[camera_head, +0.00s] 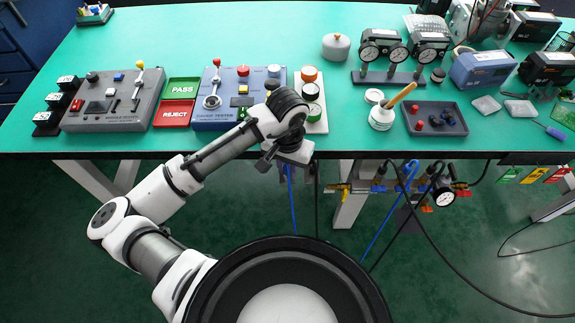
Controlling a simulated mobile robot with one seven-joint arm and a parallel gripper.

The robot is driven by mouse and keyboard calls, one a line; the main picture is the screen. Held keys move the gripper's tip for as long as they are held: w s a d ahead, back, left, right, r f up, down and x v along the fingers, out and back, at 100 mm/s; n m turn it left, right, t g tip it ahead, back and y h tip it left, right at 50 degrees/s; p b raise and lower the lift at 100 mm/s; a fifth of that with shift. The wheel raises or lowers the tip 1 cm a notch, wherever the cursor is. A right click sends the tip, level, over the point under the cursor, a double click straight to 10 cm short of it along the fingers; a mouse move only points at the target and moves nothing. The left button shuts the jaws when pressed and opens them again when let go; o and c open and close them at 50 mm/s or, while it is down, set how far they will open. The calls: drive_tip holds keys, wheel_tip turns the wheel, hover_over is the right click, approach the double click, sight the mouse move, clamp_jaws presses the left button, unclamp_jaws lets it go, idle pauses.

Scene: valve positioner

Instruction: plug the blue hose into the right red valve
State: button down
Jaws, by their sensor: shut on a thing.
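My gripper (288,163) is at the front edge of the green bench, left of the valve manifold, seen from above. It is shut on a blue hose (292,200), which hangs down from beneath it toward the floor; its fingertips and the hose end are mostly hidden by the wrist. The manifold (392,188) runs under the bench edge. The valves' openings are too small to make out. The held hose is apart from the manifold.
A second blue hose (392,218) and a black hose (425,240) hang from the manifold. A pressure gauge (444,198) and a yellow handle (337,187) are there too. The bench (345,142) overhangs, with a white leg (351,208) below. Testers stand on top.

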drive_tip(key=shift+r+p, duration=0.95)
drive_tip(key=shift+r, duration=0.1)
idle(0.8)
drive_tip(key=shift+r+p, duration=1.8)
drive_tip(key=shift+r, duration=0.2)
drive_tip(key=shift+s+f, duration=0.1)
drive_tip(key=shift+s, duration=0.05)
